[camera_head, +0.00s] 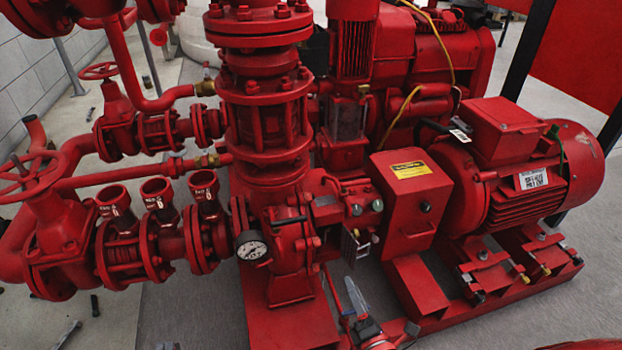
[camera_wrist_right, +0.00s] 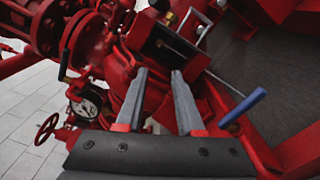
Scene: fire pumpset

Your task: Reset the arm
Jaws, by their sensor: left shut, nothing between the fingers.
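The arm of the task is one of my own; the frames do not show which one. In the right wrist view my right gripper (camera_wrist_right: 158,82) has two grey fingers standing apart, with a clear gap and nothing between them. Its fingertips point at the red pump body. A white-faced pressure gauge (camera_wrist_right: 86,104) lies to the left of the fingers, and a blue lever handle (camera_wrist_right: 243,106) is to their right. In the head view the gauge (camera_head: 251,249) sits low on the front of the pump. I cannot make out my left gripper in the head view.
Red pipes with a handwheel (camera_head: 32,175) fill the left. A black-framed red panel (camera_head: 582,50) is at top right.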

